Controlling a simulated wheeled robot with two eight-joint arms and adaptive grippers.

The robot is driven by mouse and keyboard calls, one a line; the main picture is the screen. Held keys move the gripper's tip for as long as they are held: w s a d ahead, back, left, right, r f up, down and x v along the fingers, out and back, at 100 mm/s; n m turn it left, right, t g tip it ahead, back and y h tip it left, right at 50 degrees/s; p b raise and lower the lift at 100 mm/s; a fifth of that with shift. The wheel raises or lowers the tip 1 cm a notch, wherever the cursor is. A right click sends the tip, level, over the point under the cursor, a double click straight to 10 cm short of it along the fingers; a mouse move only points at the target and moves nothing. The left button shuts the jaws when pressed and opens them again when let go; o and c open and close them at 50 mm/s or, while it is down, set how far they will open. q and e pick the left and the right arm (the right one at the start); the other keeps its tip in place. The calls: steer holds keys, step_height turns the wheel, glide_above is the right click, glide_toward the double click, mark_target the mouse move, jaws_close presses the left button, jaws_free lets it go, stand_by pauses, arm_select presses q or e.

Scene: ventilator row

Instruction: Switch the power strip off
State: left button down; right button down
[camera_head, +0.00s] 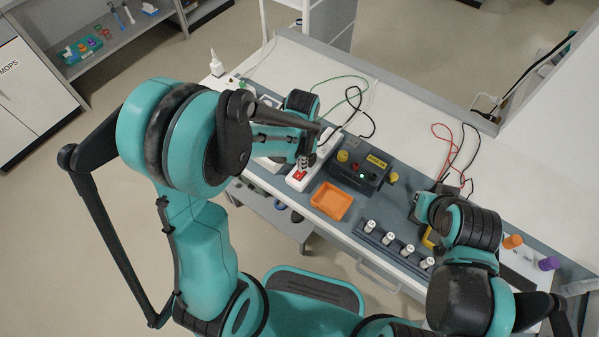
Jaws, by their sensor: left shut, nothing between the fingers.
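The white power strip (294,184) lies on the grey bench mat, running away from me. Its red switch (299,174) shows at the near end. My left gripper (305,166) is shut and empty, pointing down just over the switch end. From this view I cannot tell whether its fingertips touch the switch. The gripper and arm hide part of the strip. My right arm comes in from the lower right; its gripper is mostly hidden behind its own wrist, so I cannot see the state of its fingers.
An orange tray (331,201) lies close to the right of the strip. A dark box (357,174) with a green light and yellow knobs stands behind it. Several white cylinders stand in a rack (393,253). Black and green cables run behind the strip. The far bench is clear.

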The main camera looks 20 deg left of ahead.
arm_select(q)
steer(key=shift+f+b, duration=0.9)
steer(key=shift+f, duration=0.1)
stand_by(1.0)
steer(key=shift+r+p, duration=2.75)
steer(key=shift+r, duration=0.85)
steer(key=s+a+r+n+t, duration=0.2)
steer(key=s+r+n+t, duration=0.1)
steer(key=s+r+n, duration=0.2)
steer(key=s+a+r+n+t, duration=0.2)
steer(key=s+r+n+t, duration=0.2)
steer(key=r, duration=0.4)
steer(key=shift+s+a+r+n, duration=0.35)
steer(key=shift+s+n, duration=0.15)
steer(key=shift+s, duration=0.15)
